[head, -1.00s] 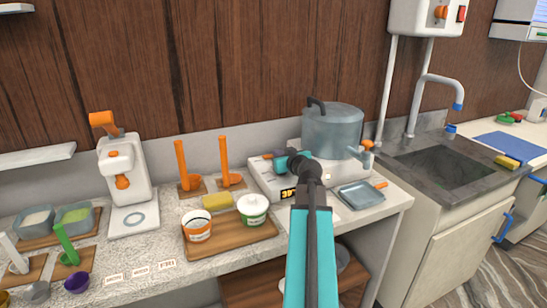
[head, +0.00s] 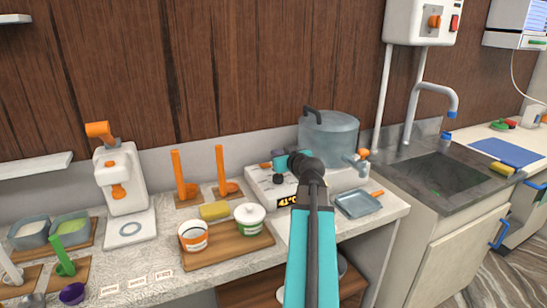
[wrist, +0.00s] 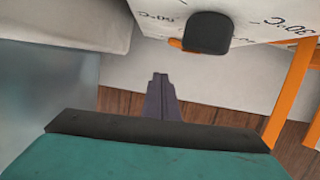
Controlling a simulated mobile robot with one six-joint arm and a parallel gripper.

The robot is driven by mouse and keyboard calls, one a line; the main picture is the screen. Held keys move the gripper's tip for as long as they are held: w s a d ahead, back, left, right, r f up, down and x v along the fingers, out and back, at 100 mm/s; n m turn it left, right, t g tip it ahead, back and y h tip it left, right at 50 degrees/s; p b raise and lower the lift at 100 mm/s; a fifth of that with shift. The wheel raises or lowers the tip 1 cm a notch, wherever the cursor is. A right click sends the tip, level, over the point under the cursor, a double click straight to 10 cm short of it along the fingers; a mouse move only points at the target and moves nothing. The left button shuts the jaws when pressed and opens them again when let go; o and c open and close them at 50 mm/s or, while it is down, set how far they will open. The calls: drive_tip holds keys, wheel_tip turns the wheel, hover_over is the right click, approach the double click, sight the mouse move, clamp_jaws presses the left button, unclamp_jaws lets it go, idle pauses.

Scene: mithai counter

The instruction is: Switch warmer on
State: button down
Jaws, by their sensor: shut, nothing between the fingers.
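The warmer (head: 259,187) is a white box on the counter, right of the middle in the head view. Its lit display (head: 287,197) reads about 41°C. A large blue-grey pot (head: 330,138) with a tap sits on the warmer. My gripper (wrist: 160,77) is shut and empty, with its fingers beside the knob and apart from it in the wrist view. In the head view my arm covers part of the warmer's front.
A wooden board (head: 228,246) with two tubs lies left of the warmer. Two orange-handled tools (head: 183,177) stand behind it. A small grey tray (head: 357,205) lies to the right, before the sink (head: 440,181). A white dispenser (head: 121,180) stands further left.

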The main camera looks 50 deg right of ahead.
drive_tip(key=b+v, duration=0.1)
drive_tip(key=v, duration=0.4)
drive_tip(key=shift+s+a+f, duration=0.1)
drive_tip(key=shift+s+a, duration=0.05)
drive_tip(key=shift+s, duration=0.15)
drive_tip(key=shift+b+v, duration=0.85)
drive_tip(key=shift+v, duration=0.15)
drive_tip(key=shift+s, duration=0.1)
